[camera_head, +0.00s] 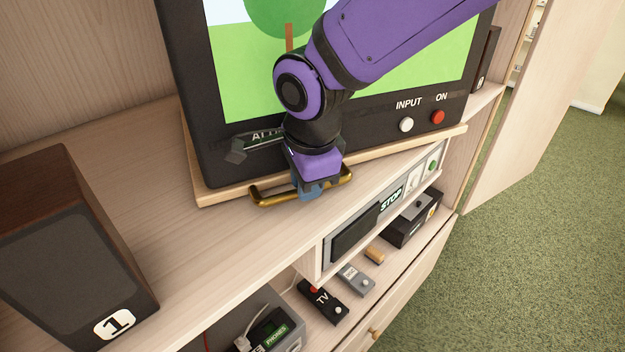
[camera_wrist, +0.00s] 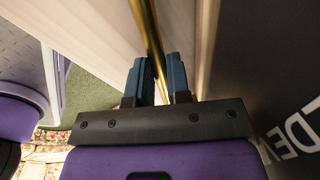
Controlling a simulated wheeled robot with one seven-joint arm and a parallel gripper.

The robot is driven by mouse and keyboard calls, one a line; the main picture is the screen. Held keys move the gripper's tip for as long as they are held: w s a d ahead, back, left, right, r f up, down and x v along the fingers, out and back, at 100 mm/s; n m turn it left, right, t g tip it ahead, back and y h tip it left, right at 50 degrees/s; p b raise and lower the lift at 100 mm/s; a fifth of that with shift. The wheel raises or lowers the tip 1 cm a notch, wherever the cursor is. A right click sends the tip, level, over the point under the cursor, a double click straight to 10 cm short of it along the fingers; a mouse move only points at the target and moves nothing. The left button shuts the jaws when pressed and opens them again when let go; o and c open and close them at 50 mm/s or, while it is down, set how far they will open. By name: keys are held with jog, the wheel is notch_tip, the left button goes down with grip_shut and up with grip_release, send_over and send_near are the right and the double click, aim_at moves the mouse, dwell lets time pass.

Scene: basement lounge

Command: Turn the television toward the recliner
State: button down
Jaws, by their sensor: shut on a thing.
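The television (camera_head: 240,85) is a dark set with a tree picture on its screen and a white INPUT button and a red ON button below. It stands on a light wooden board (camera_head: 215,191) that sits at an angle on the cabinet top. A brass handle (camera_head: 266,196) runs along the board's front edge. My gripper (camera_head: 311,191) is shut on the handle, near its middle. In the wrist view, the blue fingers of my gripper (camera_wrist: 160,80) close around the brass bar (camera_wrist: 146,25). My arm covers part of the screen and front panel. No recliner is in view.
A speaker marked 1 (camera_head: 75,250) stands on the cabinet top at left, apart from the board. An open cabinet door (camera_head: 535,110) is at right, above green carpet (camera_head: 540,240).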

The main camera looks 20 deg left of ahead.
jog(key=shift+a+r, duration=0.1)
jog(key=shift+a, duration=0.1)
jog(key=c, duration=1.1)
grip_release()
jog(key=shift+a, duration=0.15)
notch_tip(320, 180, up, 10)
jog(key=s+d, duration=0.1)
jog(key=shift+s+d+r, duration=0.2)
jog(key=shift+s+r, duration=0.05)
jog(key=shift+s, duration=0.05)
